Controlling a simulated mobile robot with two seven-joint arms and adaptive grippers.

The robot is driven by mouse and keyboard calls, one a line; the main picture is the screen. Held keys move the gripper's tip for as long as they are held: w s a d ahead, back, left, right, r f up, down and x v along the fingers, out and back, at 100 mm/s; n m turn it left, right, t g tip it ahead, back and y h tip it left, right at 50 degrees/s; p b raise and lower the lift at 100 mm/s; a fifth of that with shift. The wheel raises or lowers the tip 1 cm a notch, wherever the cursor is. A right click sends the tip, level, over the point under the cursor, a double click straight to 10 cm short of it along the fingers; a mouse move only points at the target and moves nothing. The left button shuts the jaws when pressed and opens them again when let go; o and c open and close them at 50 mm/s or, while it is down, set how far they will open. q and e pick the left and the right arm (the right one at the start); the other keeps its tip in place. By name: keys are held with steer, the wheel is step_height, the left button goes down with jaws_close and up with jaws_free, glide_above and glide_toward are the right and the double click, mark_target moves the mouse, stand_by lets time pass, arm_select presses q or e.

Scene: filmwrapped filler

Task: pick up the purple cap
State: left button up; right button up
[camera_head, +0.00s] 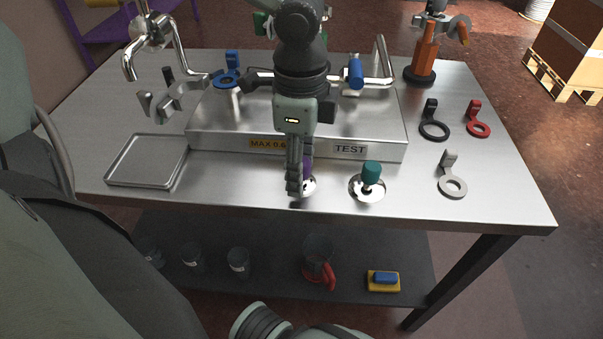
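The purple cap (309,167) stands at the front middle of the steel table, over a small round metal dish (309,186). It is mostly hidden behind the fingers of my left gripper (294,186). This gripper points straight down, with its fingertips at the cap and close to the dish. I see the fingers nearly edge-on, so I cannot tell whether they grip the cap or only stand around or beside it. My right gripper does not show.
A teal cap (371,172) stands on another dish (367,190) to the right. A raised steel block (225,139) lies behind, bearing pipes and a blue-handled part (355,71). An empty tray (148,160) is at left. Ring-shaped tools, including a grey one (452,187), lie at right.

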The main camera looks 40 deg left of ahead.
arm_select(q)
steer(key=c, duration=0.4)
jaws_close()
